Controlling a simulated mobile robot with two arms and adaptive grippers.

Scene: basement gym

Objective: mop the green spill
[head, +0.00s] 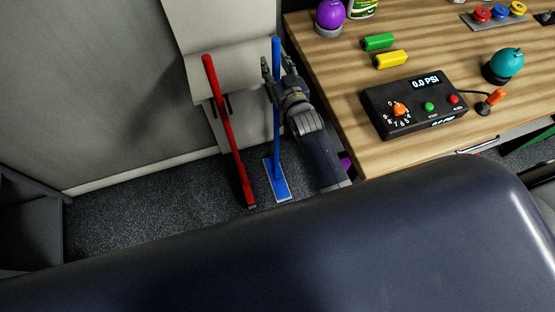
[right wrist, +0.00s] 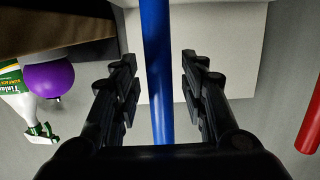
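The blue mop (head: 277,140) stands upright against the wall rack, with its flat blue head (head: 280,188) on the dark floor. My right gripper (head: 274,66) is at the upper part of its handle. In the right wrist view the handle (right wrist: 158,75) runs between the two spread fingers (right wrist: 159,62), with a gap on each side. The right gripper is open. My left gripper is not in view. No green spill shows in either view.
A red long-handled tool (head: 229,135) leans just left of the mop. To the right is a wooden table (head: 335,75) holding a black control box (head: 413,105), yellow and green blocks and a purple ball (head: 330,14). A large dark rounded surface (head: 300,250) fills the foreground.

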